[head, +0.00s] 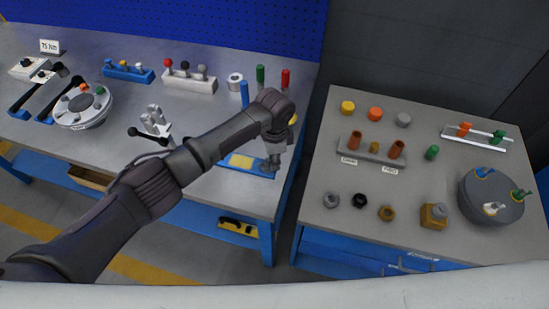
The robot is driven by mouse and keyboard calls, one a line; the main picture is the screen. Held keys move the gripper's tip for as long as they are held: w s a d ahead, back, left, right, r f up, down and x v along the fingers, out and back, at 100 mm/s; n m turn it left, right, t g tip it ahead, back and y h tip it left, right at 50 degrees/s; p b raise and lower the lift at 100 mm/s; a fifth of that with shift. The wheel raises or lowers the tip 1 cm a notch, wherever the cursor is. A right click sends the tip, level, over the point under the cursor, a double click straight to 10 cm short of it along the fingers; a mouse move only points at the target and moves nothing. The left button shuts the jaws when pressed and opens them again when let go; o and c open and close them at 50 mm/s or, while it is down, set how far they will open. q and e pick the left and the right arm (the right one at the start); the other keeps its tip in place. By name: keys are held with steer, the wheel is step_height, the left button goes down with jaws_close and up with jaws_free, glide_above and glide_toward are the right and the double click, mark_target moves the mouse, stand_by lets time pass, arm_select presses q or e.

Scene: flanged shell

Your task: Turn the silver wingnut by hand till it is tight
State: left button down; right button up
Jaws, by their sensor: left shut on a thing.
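Blue and green wingnuts sit on the same drum. My left gripper (272,163) is far to the left of the drum, pointing down at the right front edge of the left bench. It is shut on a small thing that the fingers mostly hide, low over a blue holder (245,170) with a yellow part. I cannot tell whether the held thing touches the holder. My right gripper is not in view.
The left bench (205,118) carries a round flanged part (83,107), a blue rack (128,72) and a white rack (189,82). A gap separates the tables.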

arm_select(q)
steer(key=shift+m, duration=0.3)
stand_by(0.7)
steer(key=c, duration=1.3)
jaws_free()
steer(key=shift+r, duration=0.1)
step_height(320, 180, up, 12)
